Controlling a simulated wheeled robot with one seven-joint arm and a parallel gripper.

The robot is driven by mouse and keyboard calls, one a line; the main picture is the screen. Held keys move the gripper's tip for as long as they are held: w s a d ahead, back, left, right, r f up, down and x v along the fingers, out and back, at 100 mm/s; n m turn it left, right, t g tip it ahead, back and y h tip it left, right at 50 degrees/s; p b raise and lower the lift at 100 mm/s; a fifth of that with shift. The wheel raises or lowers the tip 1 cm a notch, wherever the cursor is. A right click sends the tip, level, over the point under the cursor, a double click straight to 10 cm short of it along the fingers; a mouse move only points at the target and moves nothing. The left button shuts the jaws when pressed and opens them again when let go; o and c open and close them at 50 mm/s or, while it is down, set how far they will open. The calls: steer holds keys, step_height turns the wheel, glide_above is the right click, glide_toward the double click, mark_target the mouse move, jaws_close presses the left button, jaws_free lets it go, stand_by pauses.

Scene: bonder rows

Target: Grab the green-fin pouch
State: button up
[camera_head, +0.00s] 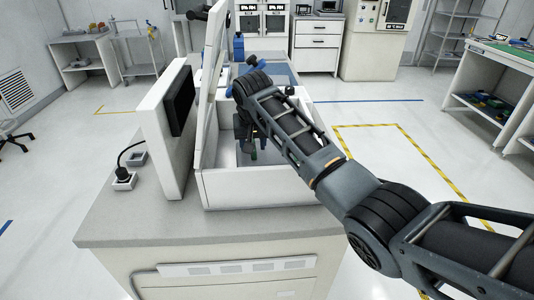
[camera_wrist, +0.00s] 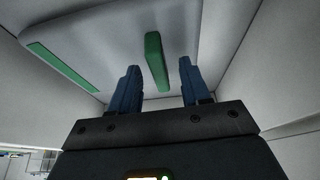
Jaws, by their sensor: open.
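The pouch (camera_wrist: 105,35) is a pale grey, flat thing filling the upper part of the wrist view. A green fin (camera_wrist: 156,62) stands up from its middle, and a green strip (camera_wrist: 62,67) runs along its left edge. My gripper (camera_wrist: 158,80) is open, with one blue finger to the left and one to the right of the fin. Gaps show on both sides, so neither finger appears to touch it. In the head view my arm reaches down into a white open-topped enclosure, where a small green spot (camera_head: 253,155) shows below the wrist; most of the pouch is hidden.
The white enclosure (camera_head: 260,188) has walls close around my gripper. A tall white panel (camera_head: 208,100) and an upright panel with a dark screen (camera_head: 180,101) stand left of it on the grey bench (camera_head: 200,226). A green-topped workbench (camera_head: 510,55) stands at the right.

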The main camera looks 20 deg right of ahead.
steer(key=shift+f, duration=0.15)
jaws_close()
stand_by(0.4)
